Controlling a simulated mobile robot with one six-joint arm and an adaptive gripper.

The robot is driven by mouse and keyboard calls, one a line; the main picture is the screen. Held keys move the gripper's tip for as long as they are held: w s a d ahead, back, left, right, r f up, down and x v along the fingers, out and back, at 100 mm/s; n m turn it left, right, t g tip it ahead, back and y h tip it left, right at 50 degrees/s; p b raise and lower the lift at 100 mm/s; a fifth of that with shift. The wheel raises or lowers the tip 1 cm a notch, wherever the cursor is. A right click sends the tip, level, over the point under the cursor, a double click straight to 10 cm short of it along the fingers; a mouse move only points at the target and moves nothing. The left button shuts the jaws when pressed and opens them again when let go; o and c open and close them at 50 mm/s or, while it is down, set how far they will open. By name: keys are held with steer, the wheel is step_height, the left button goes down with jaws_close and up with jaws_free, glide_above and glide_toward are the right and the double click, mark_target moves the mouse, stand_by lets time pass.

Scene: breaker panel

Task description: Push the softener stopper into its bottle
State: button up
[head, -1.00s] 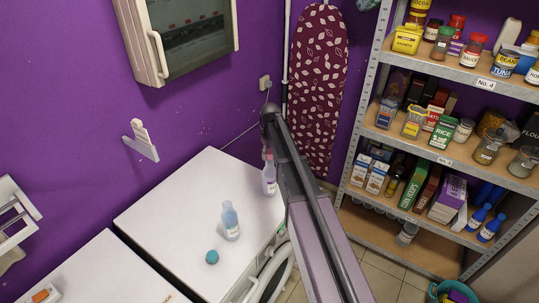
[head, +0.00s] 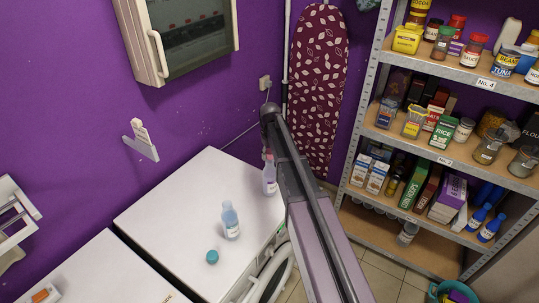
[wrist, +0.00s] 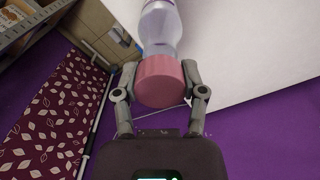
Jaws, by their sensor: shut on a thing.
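A pink stopper (wrist: 160,82) is between the two fingers of my gripper (wrist: 160,72) in the wrist view, and the fingers are shut on its sides. A clear bottle (wrist: 160,28) with pinkish liquid lines up with the stopper, its neck end against or very close to it. How deep the stopper sits cannot be told. In the head view this bottle (head: 269,180) stands upright on the white machine top (head: 180,200), beside my arm. My fingers are not clearly visible there.
A second bottle (head: 230,221) with blue liquid stands nearer on the same top, with a teal cap (head: 212,257) lying beside it. A patterned ironing board (head: 318,85) leans at the purple wall. A loaded shelf unit (head: 460,160) stands on the right. The top's left part is clear.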

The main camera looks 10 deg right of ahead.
steer(key=shift+f+b, duration=1.15)
steer(key=shift+f, duration=0.05)
steer(key=o, duration=1.2)
steer(key=shift+o, duration=0.2)
steer(key=shift+r, duration=0.1)
steer(key=shift+r+p, duration=3.95)
steer(key=shift+p, duration=0.1)
steer(key=s+f+m+b, duration=0.1)
steer(key=s+f+b, duration=0.4)
steer(key=s, duration=0.8)
steer(key=s+f+m+b, duration=0.2)
steer(key=s+f+b, duration=0.3)
steer(key=s, duration=0.8)
steer(key=shift+a, duration=0.1)
